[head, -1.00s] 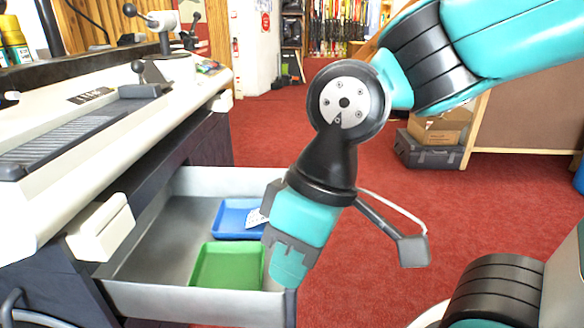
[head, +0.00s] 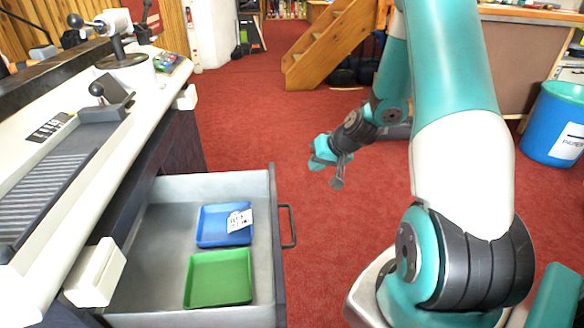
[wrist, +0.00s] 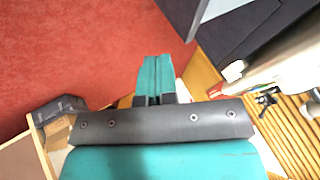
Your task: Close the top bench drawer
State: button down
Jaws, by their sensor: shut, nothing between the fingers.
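The top bench drawer (head: 150,200) is pulled well out from the bench in the head view. Its dark front panel (head: 276,225) faces right and carries a dark bar handle (head: 288,227). A blue tray (head: 224,224) with a white label and a green tray (head: 220,278) lie inside it. My gripper (head: 316,153) is right of and beyond the drawer front, apart from the handle, over the red floor. It is shut and empty; its teal fingers meet in the wrist view (wrist: 155,78).
The bench top (head: 90,140) runs along the left, with a lever device (head: 120,50) on it. Wooden stairs (head: 325,45) stand at the back, and a blue bin (head: 556,125) at the right. Red floor is free right of the drawer.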

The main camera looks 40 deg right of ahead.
jog(key=w+a+f+b, duration=0.3)
jog(key=w+a+f, duration=0.2)
jog(key=w+f, duration=0.2)
jog(key=shift+w+f, duration=0.35)
jog(key=shift+a, duration=0.2)
